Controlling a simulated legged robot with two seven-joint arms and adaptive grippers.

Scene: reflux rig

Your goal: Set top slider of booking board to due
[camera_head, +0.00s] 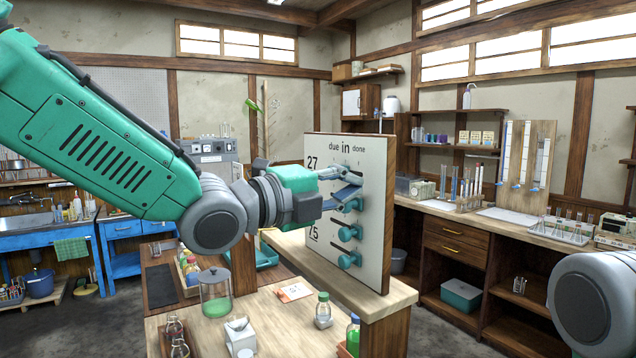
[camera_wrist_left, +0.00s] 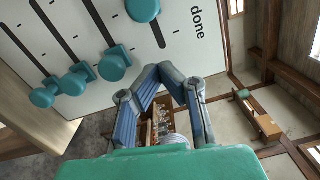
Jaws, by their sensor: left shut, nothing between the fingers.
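The booking board (camera_head: 377,220) stands upright on a wooden counter, headed "due", "in" and "done" from left to right. Its top slider knob (camera_wrist_left: 143,8) is a round teal knob at the upper edge of the wrist view, up its slot from the "done" end. In the head view my gripper hides most of the top row. The lower three teal knobs, such as the middle one (camera_head: 350,233), sit towards the "done" side. My left gripper (camera_head: 352,182) is shut and empty in front of the board's upper part; its fingers (camera_wrist_left: 165,72) meet beside the top slot. My right gripper is out of view.
A low table in front holds a green-filled jar (camera_head: 216,305), bottles (camera_head: 323,310) and a white box (camera_head: 240,335). A bench with racks (camera_head: 560,230) runs along the right. My right arm shows at the lower right.

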